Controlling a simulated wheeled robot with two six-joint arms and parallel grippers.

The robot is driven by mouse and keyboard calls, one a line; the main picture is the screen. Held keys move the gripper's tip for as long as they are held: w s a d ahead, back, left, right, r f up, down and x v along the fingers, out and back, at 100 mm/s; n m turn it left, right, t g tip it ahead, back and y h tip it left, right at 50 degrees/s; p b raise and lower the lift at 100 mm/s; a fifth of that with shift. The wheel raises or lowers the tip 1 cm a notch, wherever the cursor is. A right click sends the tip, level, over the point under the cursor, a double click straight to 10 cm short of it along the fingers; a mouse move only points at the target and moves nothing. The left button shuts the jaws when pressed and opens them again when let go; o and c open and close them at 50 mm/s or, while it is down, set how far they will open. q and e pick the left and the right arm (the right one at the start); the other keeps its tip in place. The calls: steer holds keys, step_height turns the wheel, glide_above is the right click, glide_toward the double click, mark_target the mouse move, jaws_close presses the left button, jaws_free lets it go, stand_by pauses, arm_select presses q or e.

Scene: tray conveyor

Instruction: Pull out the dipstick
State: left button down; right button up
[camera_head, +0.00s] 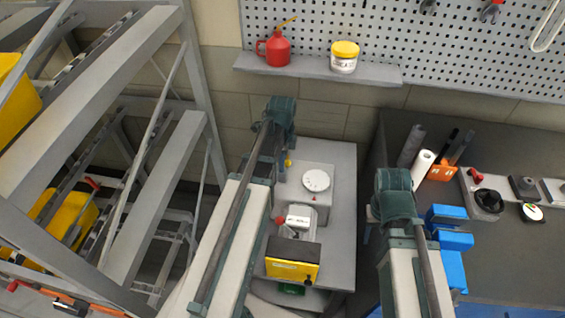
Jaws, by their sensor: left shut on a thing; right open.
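A grey-white engine-like unit (318,196) with a round white cap (316,180) sits on a grey bench. A small yellow piece (288,162), likely the dipstick's handle, shows at its upper left edge. My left gripper (281,172) is at this yellow piece, shut on it; the arm partly covers the fingers. The dipstick's shaft is not visible, so I cannot tell how far it is out. My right gripper (393,195) is open, apart from the unit on its right. Its fingers are mostly hidden by its own arm.
A red oil can (275,48) and a yellow-lidded tub (344,57) stand on a wall shelf. A yellow-and-black box (292,264) is at the bench's front. A metal rack (160,200) stands left. Blue bins (452,268) and tools are on the dark right-hand bench.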

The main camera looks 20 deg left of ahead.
arm_select(q)
steer(key=shift+r, duration=0.15)
steer(key=shift+r+p, duration=2.7)
steer(key=shift+p, duration=0.2)
steer(key=shift+r, duration=0.1)
step_height(320, 180, up, 4)
steer(key=p, duration=0.4)
